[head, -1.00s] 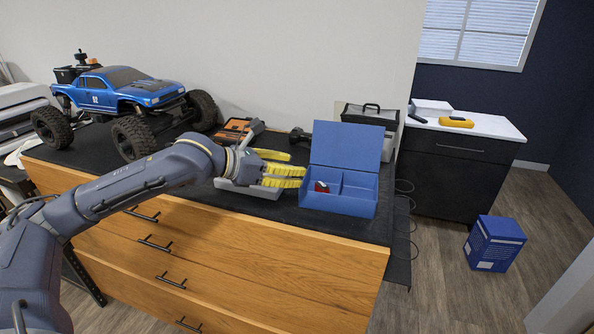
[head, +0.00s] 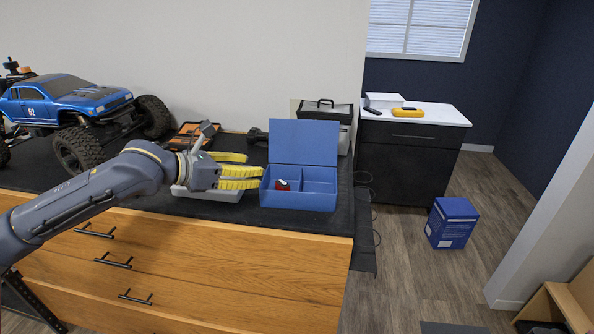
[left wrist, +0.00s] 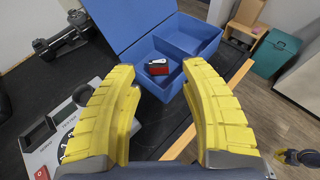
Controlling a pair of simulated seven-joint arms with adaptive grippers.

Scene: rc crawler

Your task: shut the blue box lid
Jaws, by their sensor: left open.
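The blue box (head: 300,201) stands on the dark mat near the front right edge of the wooden drawer unit. Its lid (head: 303,142) stands upright at the back, open. A small red and black item (head: 282,185) lies in the left compartment; the right compartment looks empty. In the left wrist view the box (left wrist: 180,35) lies just ahead of the fingers, with the small item (left wrist: 157,67) inside. My left gripper (head: 250,177) is open and empty, its yellow fingers pointing at the box's left side. In the left wrist view its fingers (left wrist: 163,108) are spread apart.
A blue RC truck (head: 70,105) stands at the left of the mat. A grey device (head: 207,194) lies under my left gripper. An orange tool case (head: 190,135) and a black-lidded toolbox (head: 325,112) are behind. Mat is bare before the box.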

